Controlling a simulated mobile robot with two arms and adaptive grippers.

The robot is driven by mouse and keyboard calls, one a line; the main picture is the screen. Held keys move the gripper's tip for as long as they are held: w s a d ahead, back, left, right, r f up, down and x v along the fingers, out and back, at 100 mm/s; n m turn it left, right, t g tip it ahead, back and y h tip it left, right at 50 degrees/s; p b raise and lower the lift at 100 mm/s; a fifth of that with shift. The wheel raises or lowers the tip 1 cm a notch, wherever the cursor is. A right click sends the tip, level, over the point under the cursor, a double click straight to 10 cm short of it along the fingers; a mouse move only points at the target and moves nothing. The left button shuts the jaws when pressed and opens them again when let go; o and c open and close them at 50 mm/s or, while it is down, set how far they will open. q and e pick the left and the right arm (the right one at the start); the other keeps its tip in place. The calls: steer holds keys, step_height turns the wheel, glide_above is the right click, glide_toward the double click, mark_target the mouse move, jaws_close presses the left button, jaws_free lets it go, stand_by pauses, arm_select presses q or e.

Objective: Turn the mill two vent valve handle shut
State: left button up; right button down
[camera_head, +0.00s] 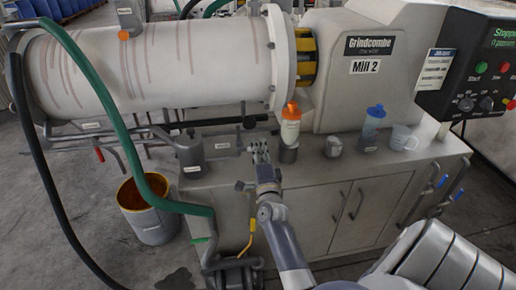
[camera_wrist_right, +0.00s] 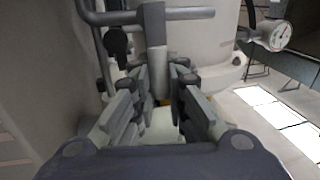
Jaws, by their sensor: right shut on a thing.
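The Mill 2 (camera_head: 364,67) housing stands at the back with its white drum (camera_head: 160,65) to the left. My right gripper (camera_head: 261,155) reaches over the front of the bench beside the grey pipework below the drum. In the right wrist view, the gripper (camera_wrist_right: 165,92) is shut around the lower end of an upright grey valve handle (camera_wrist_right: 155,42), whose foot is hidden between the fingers. A level grey bar crosses near its top. How far the valve is turned cannot be told. My left gripper is not in view.
An orange-capped bottle (camera_head: 290,126) stands close to the right of my gripper. A green hose (camera_head: 122,130) hangs at left. A gauge (camera_wrist_right: 277,36) shows in the wrist view.

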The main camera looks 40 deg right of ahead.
steer(key=shift+f, duration=0.4)
steer(key=c, duration=1.7)
jaws_free()
steer(key=shift+o, duration=0.6)
steer(key=shift+r, duration=0.15)
steer(key=v, duration=1.2)
steer(key=shift+a, duration=0.1)
